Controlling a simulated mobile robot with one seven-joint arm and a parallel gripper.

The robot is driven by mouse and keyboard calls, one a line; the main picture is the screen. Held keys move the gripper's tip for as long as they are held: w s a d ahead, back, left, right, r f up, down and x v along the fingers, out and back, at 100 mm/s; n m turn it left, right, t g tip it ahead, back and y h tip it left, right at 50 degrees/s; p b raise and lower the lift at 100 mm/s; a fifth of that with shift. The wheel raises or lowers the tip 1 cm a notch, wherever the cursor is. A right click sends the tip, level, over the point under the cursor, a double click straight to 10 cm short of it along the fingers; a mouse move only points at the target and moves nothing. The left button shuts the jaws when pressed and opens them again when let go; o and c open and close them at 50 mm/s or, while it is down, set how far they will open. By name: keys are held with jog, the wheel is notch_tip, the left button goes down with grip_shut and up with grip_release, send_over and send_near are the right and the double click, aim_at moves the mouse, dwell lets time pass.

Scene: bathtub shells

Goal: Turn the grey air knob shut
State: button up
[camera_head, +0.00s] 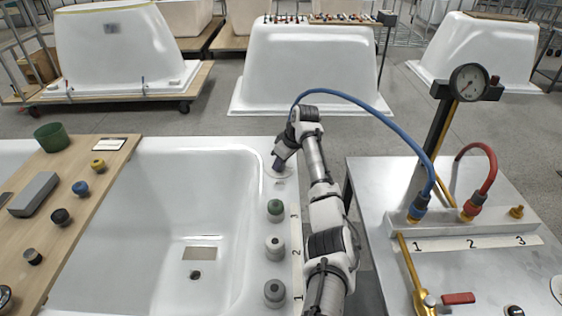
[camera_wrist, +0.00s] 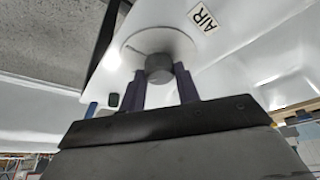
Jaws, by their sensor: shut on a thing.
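The grey air knob (camera_wrist: 159,68) sits on a round pale plate (camera_wrist: 130,42) beside a label reading AIR (camera_wrist: 203,17) in the wrist view. My gripper (camera_wrist: 160,84) is shut on the knob, with one dark finger on each side of it. In the head view my gripper (camera_head: 279,164) reaches down to the far end of the white tub's right rim (camera_head: 262,190). The knob is mostly hidden there behind the fingers. How far the knob is turned cannot be told.
Several knobs, among them a green-topped one (camera_head: 275,208), line the rim nearer me. A blue hose (camera_head: 375,108) arches over my arm to the metal test table (camera_head: 370,190) at right. A wooden board (camera_head: 100,190) with loose parts lies across the tub's left side.

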jog(key=n+b, duration=0.1)
jog(key=n, duration=0.1)
jog(key=n+g+b, duration=0.1)
jog(key=n, duration=0.1)
jog(key=shift+w+f+g+y, duration=0.1)
jog(key=shift+w+g+y, duration=0.05)
jog(key=shift+g+y, duration=0.2)
jog(key=shift+n+g+b, duration=0.55)
jog(key=shift+n+b, duration=0.25)
jog(key=shift+n, duration=0.9)
jog(key=o, duration=1)
jog(key=p+v, duration=0.6)
jog(key=v, duration=0.8)
jog(key=shift+d, duration=0.15)
jog(key=shift+w, duration=0.1)
